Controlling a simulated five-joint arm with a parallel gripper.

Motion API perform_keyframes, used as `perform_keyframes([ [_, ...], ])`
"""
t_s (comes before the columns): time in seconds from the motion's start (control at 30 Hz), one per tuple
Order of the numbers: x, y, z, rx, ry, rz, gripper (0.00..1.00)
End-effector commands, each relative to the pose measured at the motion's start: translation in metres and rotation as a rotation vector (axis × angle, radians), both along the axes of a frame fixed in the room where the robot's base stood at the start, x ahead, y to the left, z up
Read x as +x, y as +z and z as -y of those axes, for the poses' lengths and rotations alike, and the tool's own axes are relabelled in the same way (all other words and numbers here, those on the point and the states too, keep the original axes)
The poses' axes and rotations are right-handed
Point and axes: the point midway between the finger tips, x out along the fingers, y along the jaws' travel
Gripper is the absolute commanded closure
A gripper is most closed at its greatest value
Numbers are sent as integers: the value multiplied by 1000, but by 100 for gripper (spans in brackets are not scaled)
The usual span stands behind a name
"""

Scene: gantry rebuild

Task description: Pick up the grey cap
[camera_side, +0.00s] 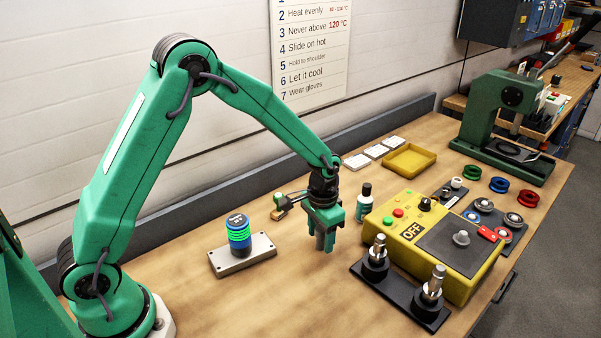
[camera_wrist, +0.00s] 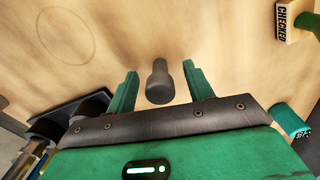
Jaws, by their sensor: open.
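My gripper (camera_side: 324,249) points down over the middle of the bench, left of the yellow heater box. In the wrist view its two green fingers (camera_wrist: 160,68) are apart. Between them shows a dark grey, stepped round piece (camera_wrist: 160,88), wider towards the camera and narrower at its far end. It fits the grey cap, though its identity is not certain. Gaps show between it and both fingers. In the side view a dark shape (camera_side: 320,242) shows between the fingers, mostly hidden by them. I cannot tell whether it stands on the bench.
The yellow box (camera_side: 405,262), marked OFF, stands to the right. A black base (camera_side: 398,306) with two metal shafts is in front of it. A bottle (camera_side: 364,203) stands just behind. A metal plate (camera_side: 262,250) with a banded cylinder (camera_side: 239,238) is left. The front bench is clear.

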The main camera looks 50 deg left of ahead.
Motion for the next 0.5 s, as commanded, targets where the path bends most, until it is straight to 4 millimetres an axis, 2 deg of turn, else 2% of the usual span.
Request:
perform_keyframes([
  [0.43, 0, 0, 0, 0, 0, 0, 48],
  [0.47, 0, 0, 0, 0, 0, 0, 50],
  [0.5, 0, 0, 0, 0, 0, 0, 58],
])
